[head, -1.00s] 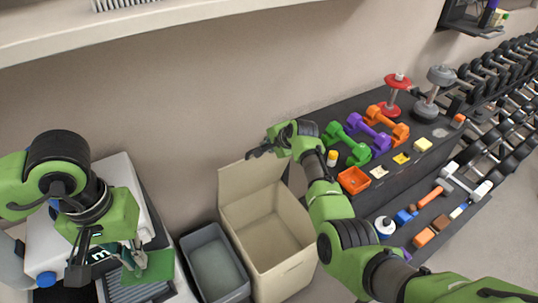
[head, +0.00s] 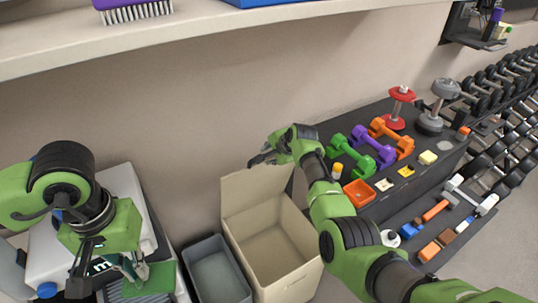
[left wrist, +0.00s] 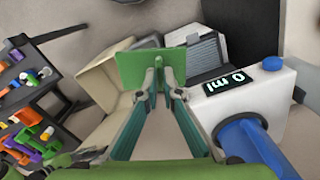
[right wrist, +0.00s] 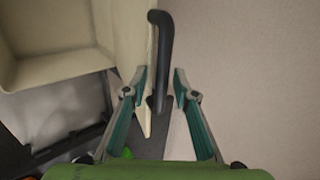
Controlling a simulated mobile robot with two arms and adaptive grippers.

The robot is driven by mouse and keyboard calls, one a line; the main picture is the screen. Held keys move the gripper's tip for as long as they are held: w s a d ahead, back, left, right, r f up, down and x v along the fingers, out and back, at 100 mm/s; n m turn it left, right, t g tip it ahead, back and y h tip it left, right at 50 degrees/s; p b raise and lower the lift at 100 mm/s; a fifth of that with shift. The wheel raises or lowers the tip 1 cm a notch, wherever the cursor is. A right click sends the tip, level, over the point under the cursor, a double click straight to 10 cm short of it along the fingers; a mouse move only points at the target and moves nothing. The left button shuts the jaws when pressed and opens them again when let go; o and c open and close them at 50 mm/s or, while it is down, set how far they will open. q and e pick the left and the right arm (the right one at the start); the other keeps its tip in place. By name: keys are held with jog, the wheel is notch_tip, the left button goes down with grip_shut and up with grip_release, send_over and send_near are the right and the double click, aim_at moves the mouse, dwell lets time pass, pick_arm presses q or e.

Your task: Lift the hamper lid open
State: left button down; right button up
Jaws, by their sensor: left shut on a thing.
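The beige hamper (head: 292,286) stands open on the floor in the head view, with its inside empty. Its lid (head: 243,196) stands up at the back, roughly upright. In the right wrist view the lid's edge (right wrist: 146,118) and a black handle (right wrist: 159,45) show. My right gripper (right wrist: 160,85) is open, with the handle between or just beyond its fingers; contact is unclear. It is at the lid's top in the head view (head: 262,158). My left gripper (head: 140,270) is shut on a flat green piece (left wrist: 136,69), well left of the hamper.
A grey bin (head: 217,278) stands left of the hamper. A white machine (left wrist: 265,90) with a display is beside my left gripper. A shelf (head: 250,22) runs above.

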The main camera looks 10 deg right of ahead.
jog(key=shift+r, duration=0.1)
jog(key=v, duration=1.1)
jog(key=shift+s+r, duration=0.25)
jog(key=shift+s, duration=0.05)
dwell(0.3)
